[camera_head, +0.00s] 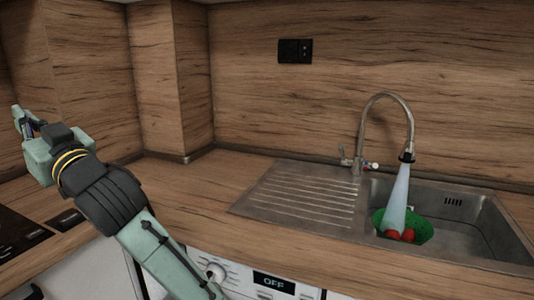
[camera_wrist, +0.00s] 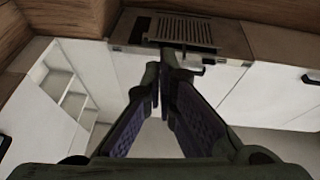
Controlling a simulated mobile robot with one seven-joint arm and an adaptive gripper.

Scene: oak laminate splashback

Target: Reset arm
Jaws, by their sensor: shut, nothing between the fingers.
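My gripper (camera_wrist: 163,78) is shut and empty in the wrist view, its two dark fingers meeting at the tips. In the head view my arm reaches up to the left, and my gripper (camera_head: 27,124) is at the far left edge, partly hidden behind the wrist. It is above the counter and apart from the sink. It touches nothing that I can see.
The tap (camera_head: 385,105) runs water into the sink basin (camera_head: 465,235), onto a green colander (camera_head: 418,229) with red items (camera_head: 393,235). A dark hob (camera_head: 18,235) lies at lower left. An appliance reading OFF (camera_head: 274,283) is below the wooden counter (camera_head: 200,200). White cabinets (camera_wrist: 255,100) show in the wrist view.

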